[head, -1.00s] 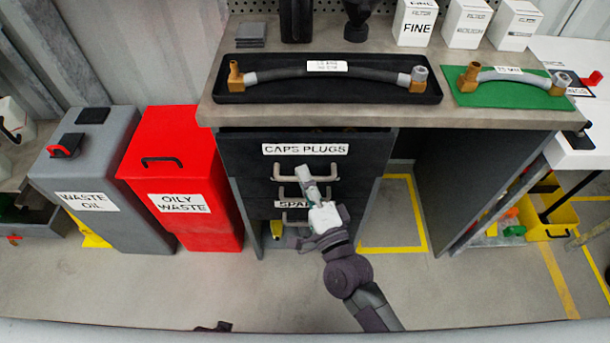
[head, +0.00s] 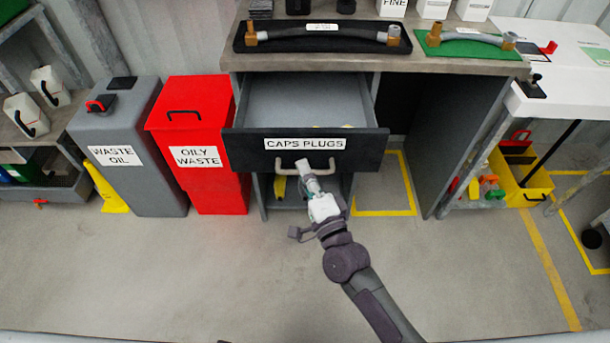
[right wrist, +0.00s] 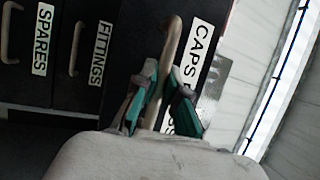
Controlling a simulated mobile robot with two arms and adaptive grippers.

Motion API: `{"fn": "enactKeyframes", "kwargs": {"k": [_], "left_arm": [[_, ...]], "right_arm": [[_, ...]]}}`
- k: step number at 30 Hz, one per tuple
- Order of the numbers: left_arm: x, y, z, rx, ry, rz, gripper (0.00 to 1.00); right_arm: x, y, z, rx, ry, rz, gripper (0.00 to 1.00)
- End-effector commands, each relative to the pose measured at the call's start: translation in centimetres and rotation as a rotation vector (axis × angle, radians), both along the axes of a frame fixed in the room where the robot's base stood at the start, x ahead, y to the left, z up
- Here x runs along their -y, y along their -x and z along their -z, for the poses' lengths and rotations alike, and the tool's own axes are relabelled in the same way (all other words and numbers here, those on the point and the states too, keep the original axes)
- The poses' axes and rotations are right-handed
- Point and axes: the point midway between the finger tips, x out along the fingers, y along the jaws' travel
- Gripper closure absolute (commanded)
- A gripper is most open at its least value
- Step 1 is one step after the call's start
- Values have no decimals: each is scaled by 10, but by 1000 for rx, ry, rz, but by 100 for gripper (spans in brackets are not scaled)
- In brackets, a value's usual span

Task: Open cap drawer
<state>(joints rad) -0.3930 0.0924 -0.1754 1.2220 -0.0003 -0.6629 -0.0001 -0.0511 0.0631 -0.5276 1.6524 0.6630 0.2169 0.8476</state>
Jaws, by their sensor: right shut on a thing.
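The cap drawer, labelled CAPS PLUGS (head: 250,150), is pulled out well from the bench in the head view. Its inside is grey, with a small yellow thing partly seen near the front wall. My right gripper (head: 307,176) is at the drawer's pale bar handle (head: 285,171). In the right wrist view the two green-padded fingers of my right gripper (right wrist: 160,95) close on either side of the handle (right wrist: 171,45), beside the CAPS label (right wrist: 200,50). My left gripper does not show.
The bench top (head: 450,67) overhangs the drawer and carries a black hose tray (head: 245,45). The red OILY WASTE bin (head: 196,190) and grey WASTE OIL bin (head: 150,185) stand left. SPARES (right wrist: 42,40) and FITTINGS (right wrist: 102,53) drawers are shut. The floor in front is clear.

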Motion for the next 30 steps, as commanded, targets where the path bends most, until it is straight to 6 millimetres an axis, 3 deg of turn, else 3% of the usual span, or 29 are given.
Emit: {"fn": "enactKeyframes", "kwargs": {"k": [11, 12, 16, 17, 26, 30], "left_arm": [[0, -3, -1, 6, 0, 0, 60], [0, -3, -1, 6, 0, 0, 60], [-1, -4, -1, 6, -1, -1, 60], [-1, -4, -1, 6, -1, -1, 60], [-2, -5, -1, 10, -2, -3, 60], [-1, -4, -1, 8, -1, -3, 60]], "right_arm": [[0, -1, 0, 0, -1, 0, 100], [0, -1, 0, 0, -1, 0, 86], [0, -1, 0, 0, -1, 0, 64], [0, -1, 0, 0, -1, 0, 63], [0, 1, 0, 1, -1, 1, 63], [6, 13, 4, -1, -1, 1, 63]]}}
